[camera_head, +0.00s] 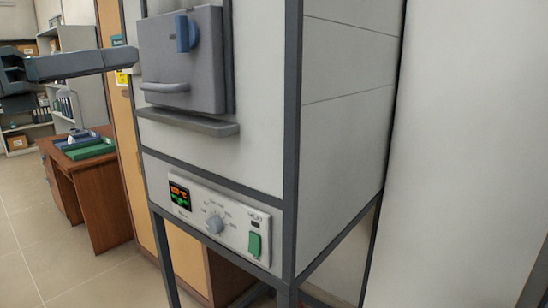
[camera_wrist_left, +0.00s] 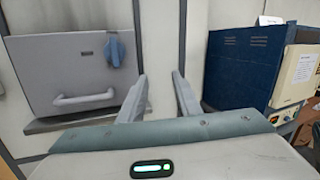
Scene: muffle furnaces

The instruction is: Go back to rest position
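The muffle furnace shows in the head view with its grey door (camera_head: 182,60), which looks shut. The door has a blue latch knob (camera_head: 187,33) and a bar handle (camera_head: 165,87). My left gripper (camera_head: 122,58) is just left of the door in the head view, apart from the handle. In the left wrist view, its two fingers (camera_wrist_left: 159,98) stand apart with nothing between them. The door (camera_wrist_left: 72,72) is left of the fingers there. My right gripper is not in view.
The furnace's control panel (camera_head: 215,220) has a lit display, a dial and a green switch. A wooden desk (camera_head: 95,190) with folders and shelves stand at left. A blue cabinet-like unit (camera_wrist_left: 244,70) is right of the fingers. Floor (camera_head: 45,255) is clear at lower left.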

